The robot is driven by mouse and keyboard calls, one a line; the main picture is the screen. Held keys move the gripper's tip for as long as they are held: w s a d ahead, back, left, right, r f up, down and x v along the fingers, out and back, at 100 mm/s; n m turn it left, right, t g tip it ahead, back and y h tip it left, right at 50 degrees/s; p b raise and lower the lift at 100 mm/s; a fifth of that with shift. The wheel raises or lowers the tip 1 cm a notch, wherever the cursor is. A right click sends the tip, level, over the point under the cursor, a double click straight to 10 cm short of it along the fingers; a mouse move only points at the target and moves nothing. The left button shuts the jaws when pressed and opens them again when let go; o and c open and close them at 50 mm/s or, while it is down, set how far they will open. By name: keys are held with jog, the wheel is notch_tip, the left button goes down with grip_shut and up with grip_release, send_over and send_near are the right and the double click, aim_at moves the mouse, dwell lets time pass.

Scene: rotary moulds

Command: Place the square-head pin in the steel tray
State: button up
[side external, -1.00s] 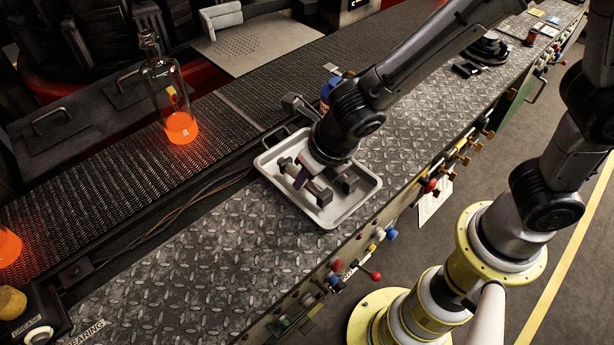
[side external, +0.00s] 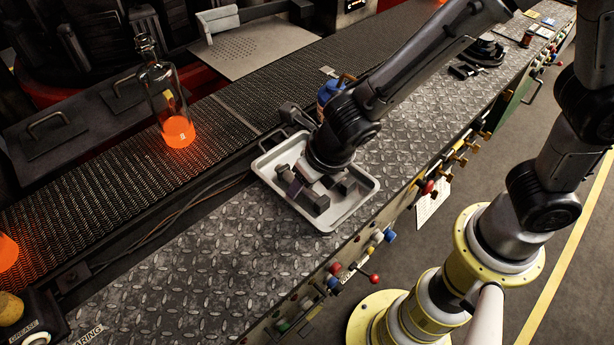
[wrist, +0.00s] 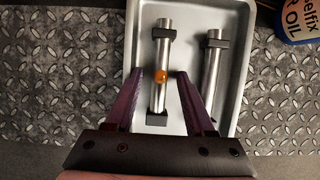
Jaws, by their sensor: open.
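The steel tray (side external: 350,203) lies on the tread-plate bench; its rim also shows in the wrist view (wrist: 188,13). A bright steel pin (wrist: 157,98) with dark square blocks near both ends and an orange spot on its shaft lies in the tray; one dark block shows in the side view (side external: 317,203). A second steel pin (wrist: 210,75) with a dark square block lies to its right. My gripper (wrist: 160,72) is open, its purple fingers on either side of the first pin with gaps. The second pin's near end is hidden behind my finger.
A blue oil container (wrist: 294,20) stands close to the tray, also in the side view (side external: 327,92). A glass bottle with a glowing orange base (side external: 178,130) stands on the mesh conveyor. The bench plate (side external: 190,255) left of the tray is clear.

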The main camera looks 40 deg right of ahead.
jog(key=v, duration=1.2)
jog(key=s+d+r+m, duration=0.1)
jog(key=s+d+m, duration=0.2)
jog(key=m, duration=0.9)
jog(key=s+d+r+m, duration=0.1)
jog(key=s+d+m, duration=0.3)
jog(key=d+m, duration=0.6)
jog(key=s+d+r+m+t, duration=0.1)
jog(key=d+m, duration=0.6)
jog(key=m, duration=0.7)
jog(key=s+r, duration=0.1)
jog(key=s, duration=0.1)
jog(key=shift+s, duration=0.4)
